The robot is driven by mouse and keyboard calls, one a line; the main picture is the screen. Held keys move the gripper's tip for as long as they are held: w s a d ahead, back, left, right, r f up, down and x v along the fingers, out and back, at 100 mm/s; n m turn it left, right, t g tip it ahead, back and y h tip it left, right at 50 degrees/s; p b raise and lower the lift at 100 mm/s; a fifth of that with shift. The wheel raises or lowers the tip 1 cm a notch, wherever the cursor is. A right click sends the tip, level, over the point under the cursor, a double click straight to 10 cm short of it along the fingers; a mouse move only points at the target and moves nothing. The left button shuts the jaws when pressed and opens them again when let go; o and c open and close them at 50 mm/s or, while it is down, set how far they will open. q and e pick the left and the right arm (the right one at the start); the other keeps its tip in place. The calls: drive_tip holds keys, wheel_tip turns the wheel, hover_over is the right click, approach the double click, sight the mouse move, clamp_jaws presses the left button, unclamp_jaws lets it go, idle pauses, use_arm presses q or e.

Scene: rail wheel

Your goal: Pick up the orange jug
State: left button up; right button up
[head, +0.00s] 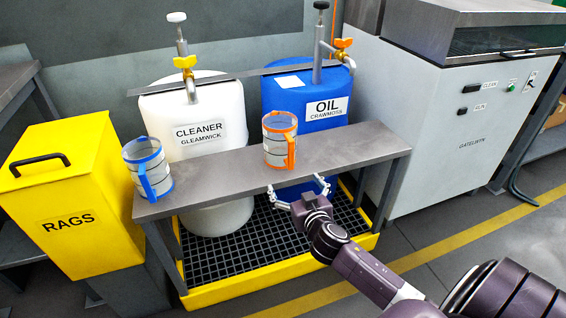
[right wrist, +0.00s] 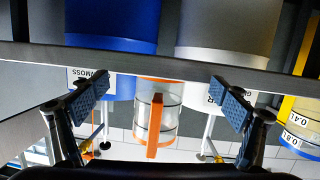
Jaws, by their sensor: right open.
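The orange jug (head: 280,140) is a clear measuring jug with orange rim, base and handle. It stands upright on the grey metal bench, in front of the blue OIL drum, its handle facing me. My right gripper (head: 298,189) is open and empty, just in front of the bench edge and a little below the jug. In the right wrist view, which appears upside down, the orange jug (right wrist: 157,112) shows between the two spread fingers (right wrist: 160,95), apart from them. My left gripper is not in view.
A blue-handled jug (head: 148,168) stands at the bench's left end. The bench (head: 220,172) is bare between the jugs. Behind are the white CLEANER drum (head: 195,120) and blue OIL drum (head: 305,95) with taps. A yellow RAGS bin (head: 70,195) is left, a grey machine (head: 440,115) right.

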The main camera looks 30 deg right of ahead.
sight(289, 155)
drive_tip(key=w+r+t, duration=0.1)
drive_tip(key=r, duration=0.2)
drive_tip(key=w+r+t, duration=0.1)
drive_tip(key=r, duration=0.2)
drive_tip(key=w+r, duration=0.1)
drive_tip(key=r, duration=0.2)
drive_tip(key=shift+w+d+t, duration=0.15)
drive_tip(key=shift+w+t, duration=0.15)
drive_tip(key=shift+t, duration=0.1)
drive_tip(key=shift+w+d+y, duration=0.2)
drive_tip(key=shift+w+d, duration=0.05)
drive_tip(key=shift+w, duration=0.45)
drive_tip(key=shift+w+d+y, duration=0.2)
drive_tip(key=shift+w, duration=0.5)
drive_tip(key=shift+d+x, duration=0.15)
drive_tip(key=shift+x, duration=1)
drive_tip(key=shift+d+x, duration=0.15)
drive_tip(key=shift+x, duration=1)
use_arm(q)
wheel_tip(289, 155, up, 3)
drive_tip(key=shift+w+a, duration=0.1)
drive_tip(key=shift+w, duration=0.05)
use_arm(e)
drive_tip(key=shift+s+f, duration=0.1)
drive_tip(key=shift+f, duration=0.05)
drive_tip(key=c, duration=1.2)
drive_tip(key=shift+c, duration=0.8)
